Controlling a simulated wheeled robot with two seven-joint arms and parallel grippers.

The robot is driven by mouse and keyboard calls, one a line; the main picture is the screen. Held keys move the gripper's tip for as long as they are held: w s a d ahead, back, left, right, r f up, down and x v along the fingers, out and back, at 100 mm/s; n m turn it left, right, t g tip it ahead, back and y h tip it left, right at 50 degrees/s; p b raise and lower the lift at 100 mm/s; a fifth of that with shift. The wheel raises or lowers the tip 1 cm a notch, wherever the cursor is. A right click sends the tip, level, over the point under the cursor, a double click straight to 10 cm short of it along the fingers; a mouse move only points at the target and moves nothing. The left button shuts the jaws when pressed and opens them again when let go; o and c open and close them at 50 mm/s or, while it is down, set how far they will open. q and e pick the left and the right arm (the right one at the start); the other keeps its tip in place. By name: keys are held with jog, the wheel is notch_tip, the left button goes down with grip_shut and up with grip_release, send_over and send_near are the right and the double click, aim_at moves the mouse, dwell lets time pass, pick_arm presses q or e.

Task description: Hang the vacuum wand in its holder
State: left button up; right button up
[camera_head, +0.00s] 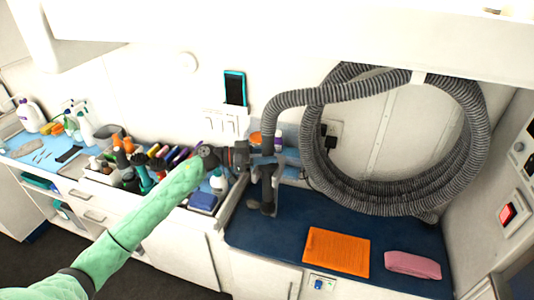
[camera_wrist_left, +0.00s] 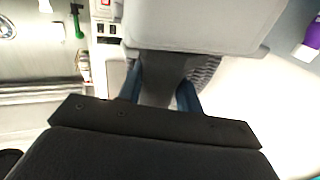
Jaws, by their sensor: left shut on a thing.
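The vacuum wand (camera_head: 267,185) is a dark grey tube with a foot at its lower end. It hangs roughly upright over the left end of the blue counter mat, and the ribbed grey hose joins its top. My left gripper (camera_head: 246,155) reaches in from the left and is shut on the wand's upper part. In the left wrist view, the fingers of the gripper (camera_wrist_left: 161,92) close on a dark part below a wide grey body (camera_wrist_left: 200,25). I cannot tell whether the foot touches the mat. I cannot make out the holder for sure. My right gripper is not in view.
The grey hose (camera_head: 470,130) hangs coiled on the back wall. An orange cloth (camera_head: 337,252) and a pink folded towel (camera_head: 412,265) lie on the blue mat (camera_head: 285,232). Bottles and tools crowd the counter left of the wand. A phone-like device (camera_head: 235,88) is on the wall.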

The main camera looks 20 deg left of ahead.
pick_arm(q)
jog(key=o, duration=1.8)
jog(key=shift+a, duration=0.15)
jog(key=p+v, duration=0.1)
jog(key=v, duration=0.8)
jog(key=shift+s+a, duration=0.15)
jog(key=shift+a, duration=0.2)
dwell(0.7)
dwell(0.4)
